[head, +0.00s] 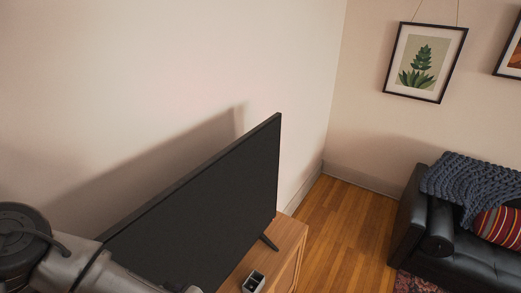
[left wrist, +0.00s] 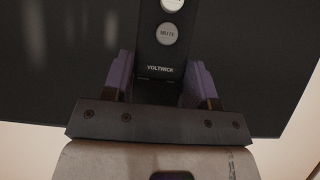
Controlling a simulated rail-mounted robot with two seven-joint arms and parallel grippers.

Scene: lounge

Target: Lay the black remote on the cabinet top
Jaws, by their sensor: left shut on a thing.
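The black remote (left wrist: 163,52) shows in the left wrist view, with pale round buttons, one marked MUTE, and the word VOLTWICK near its end. My left gripper (left wrist: 161,80) is shut on it, with a purple-padded finger on each side. The remote's far end runs out of that picture. In the head view my left arm comes in at the lower left, and neither the remote nor the gripper's fingers can be made out. The wooden cabinet top (head: 287,240) shows at the bottom centre, beside and under the television. My right gripper is in neither view.
A large black television (head: 215,200) stands on the cabinet on a thin foot and fills the wrist view's background. A small grey open holder (head: 254,281) sits on the cabinet near the bottom edge. A black sofa (head: 460,250) is at the right, with wooden floor (head: 345,225) between.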

